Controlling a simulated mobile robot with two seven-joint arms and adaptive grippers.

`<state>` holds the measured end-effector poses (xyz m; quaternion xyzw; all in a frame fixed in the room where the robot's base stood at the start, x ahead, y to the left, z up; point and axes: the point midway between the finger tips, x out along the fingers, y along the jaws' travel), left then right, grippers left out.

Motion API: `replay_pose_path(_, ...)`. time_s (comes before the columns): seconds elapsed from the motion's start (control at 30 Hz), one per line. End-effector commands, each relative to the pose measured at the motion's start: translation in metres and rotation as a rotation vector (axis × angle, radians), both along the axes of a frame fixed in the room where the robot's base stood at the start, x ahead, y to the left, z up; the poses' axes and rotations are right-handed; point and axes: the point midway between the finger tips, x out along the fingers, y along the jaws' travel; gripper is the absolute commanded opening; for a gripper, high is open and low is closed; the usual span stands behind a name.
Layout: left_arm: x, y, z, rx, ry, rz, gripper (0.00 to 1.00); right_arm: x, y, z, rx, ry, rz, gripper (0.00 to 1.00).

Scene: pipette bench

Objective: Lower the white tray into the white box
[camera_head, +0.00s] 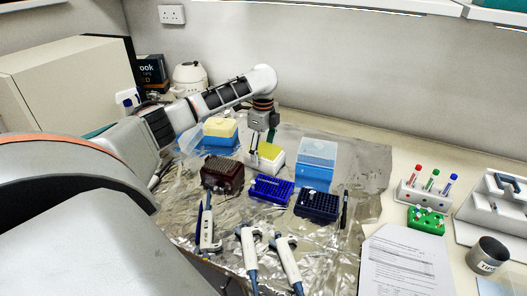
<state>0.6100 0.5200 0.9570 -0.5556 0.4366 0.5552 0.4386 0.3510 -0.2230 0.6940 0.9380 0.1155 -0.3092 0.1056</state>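The white box (263,169) stands on the foil near the middle of the bench. A tray with yellow tips (269,151) shows at its top; I cannot tell whether it sits fully down in the box or slightly above it. My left gripper (262,146) points down over this tray from behind. Its fingers are apart, one at the tray's left side and one toward its back. Whether they press on the tray is too small to tell. My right gripper is not in view.
A blue box with a pale yellow top (220,131) stands left, and a clear-lidded blue box (316,165) right. A dark red rack (222,172) and blue racks (271,188) (317,204) stand in front. Pipettes (249,250) lie nearer. A tube stand (430,192) is at right.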

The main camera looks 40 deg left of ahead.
Motion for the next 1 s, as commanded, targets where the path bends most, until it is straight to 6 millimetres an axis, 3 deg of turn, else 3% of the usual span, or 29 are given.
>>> replay_pose_path(0.17, 0.000, 0.001, 0.011, 0.000, -0.002, 0.001, 0.72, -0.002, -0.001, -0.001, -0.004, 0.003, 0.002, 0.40)
replay_pose_path(0.7, 0.001, -0.001, 0.108, 0.000, -0.002, -0.001, 0.72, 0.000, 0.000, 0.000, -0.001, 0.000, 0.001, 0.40)
replay_pose_path(1.0, 0.000, 0.000, 0.120, 0.001, 0.001, -0.001, 0.72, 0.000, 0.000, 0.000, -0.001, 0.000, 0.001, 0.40)
